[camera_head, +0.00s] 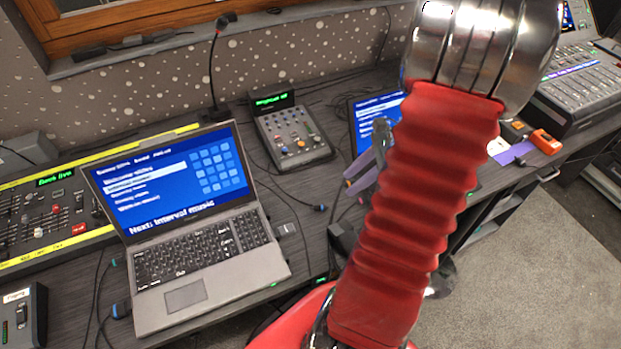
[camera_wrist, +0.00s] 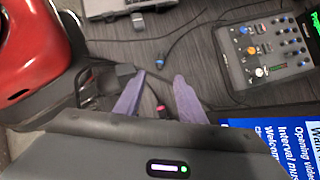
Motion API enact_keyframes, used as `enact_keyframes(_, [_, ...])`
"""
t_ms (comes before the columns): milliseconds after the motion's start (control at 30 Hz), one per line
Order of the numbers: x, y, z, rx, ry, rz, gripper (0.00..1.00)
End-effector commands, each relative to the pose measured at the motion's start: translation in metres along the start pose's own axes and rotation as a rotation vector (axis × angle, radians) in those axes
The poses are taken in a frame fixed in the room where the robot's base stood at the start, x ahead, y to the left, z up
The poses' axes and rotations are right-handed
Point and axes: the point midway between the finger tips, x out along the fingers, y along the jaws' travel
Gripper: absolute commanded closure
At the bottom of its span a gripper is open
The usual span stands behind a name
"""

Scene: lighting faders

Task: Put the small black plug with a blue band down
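A small black plug with a blue band (camera_head: 320,207) lies on the dark desk, on the end of a thin cable. It also shows in the wrist view (camera_wrist: 160,62), just beyond the fingertips and apart from them. My gripper (camera_head: 348,181) is over the desk to the right of this plug, with its purple fingers spread apart. In the wrist view my gripper (camera_wrist: 159,78) is open with nothing held between the tips.
An open laptop (camera_head: 185,297) stands left of the plug. A small fader box (camera_head: 291,137) is behind it. A second screen (camera_head: 372,118) is partly hidden by my arm. A black block (camera_wrist: 123,72) and a red-banded plug (camera_wrist: 162,111) are near the fingers.

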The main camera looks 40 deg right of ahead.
Motion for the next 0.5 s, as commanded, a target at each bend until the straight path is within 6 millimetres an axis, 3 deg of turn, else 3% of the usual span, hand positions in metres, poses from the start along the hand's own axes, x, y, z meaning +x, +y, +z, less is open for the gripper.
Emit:
enact_keyframes(167, [0.000, 0.001, 0.006, -0.029, 0.010, 0.005, 0.64])
enact_keyframes(267, [0.000, 0.002, 0.022, -0.101, 0.034, 0.017, 0.64])
enact_keyframes(500, [0.000, 0.015, 0.086, -0.432, 0.140, 0.071, 0.64])
